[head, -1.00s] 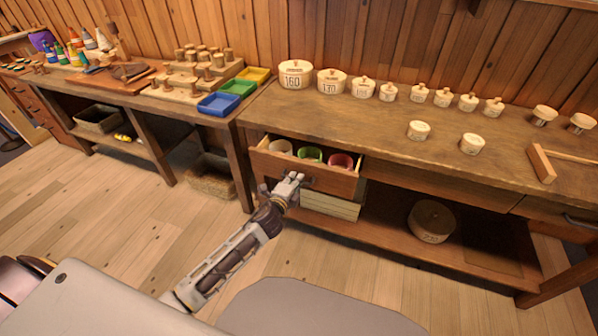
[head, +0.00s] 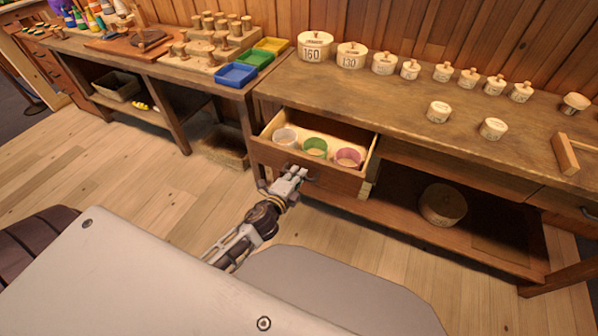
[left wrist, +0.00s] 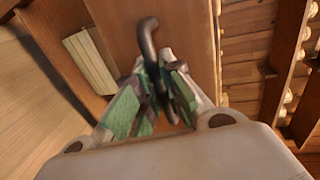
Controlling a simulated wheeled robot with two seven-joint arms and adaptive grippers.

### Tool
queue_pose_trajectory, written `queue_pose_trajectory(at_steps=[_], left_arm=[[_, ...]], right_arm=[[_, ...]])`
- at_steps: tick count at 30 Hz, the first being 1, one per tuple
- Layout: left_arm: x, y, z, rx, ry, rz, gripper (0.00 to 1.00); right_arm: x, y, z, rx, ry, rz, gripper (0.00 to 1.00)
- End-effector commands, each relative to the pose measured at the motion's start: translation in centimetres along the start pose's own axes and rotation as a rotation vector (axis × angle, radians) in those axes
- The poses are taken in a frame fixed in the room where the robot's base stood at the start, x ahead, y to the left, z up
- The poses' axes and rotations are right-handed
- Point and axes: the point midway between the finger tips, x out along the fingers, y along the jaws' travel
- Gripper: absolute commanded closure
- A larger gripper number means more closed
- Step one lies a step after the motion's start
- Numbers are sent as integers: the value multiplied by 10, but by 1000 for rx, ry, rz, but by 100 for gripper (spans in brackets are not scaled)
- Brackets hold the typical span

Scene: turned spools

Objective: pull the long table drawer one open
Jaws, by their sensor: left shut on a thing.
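The long table drawer (head: 325,175) is pulled part way out of the table on the right in the head view, its inside showing. My left gripper (head: 296,174) is at the drawer front and is shut on the drawer handle. In the left wrist view the dark curved handle (left wrist: 148,42) passes between the green-padded fingers of the gripper (left wrist: 161,90). Most of the handle is hidden by the gripper in the head view. My right gripper is not in view.
The tabletop (head: 400,117) carries several lidded round boxes, including a large one (head: 314,45) at the back. A round box (head: 442,204) stands on the shelf below. Blue (head: 236,75), green and yellow trays sit on the left table. The floor before the drawer is clear.

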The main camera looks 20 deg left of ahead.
Motion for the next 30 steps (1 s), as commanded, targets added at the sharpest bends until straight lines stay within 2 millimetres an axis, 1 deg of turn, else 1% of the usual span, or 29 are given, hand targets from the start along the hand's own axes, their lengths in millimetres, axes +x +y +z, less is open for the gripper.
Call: queue_pose_trajectory(at_steps=[11, 12, 16, 23, 26, 30], left_arm=[[-1, 1, 0, 0, 0, 2, 100], [-1, 1, 0, 0, 0, 2, 86], [-1, 1, 0, 0, 0, 1, 69], [-1, 0, 0, 0, 0, 0, 68], [-1, 0, 0, 0, 0, 0, 68], [-3, 0, 0, 0, 0, 0, 68]], right_arm=[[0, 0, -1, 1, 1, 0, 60], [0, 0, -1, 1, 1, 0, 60], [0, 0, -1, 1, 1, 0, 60], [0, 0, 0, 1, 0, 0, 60], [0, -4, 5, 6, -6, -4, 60], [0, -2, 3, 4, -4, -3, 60]])
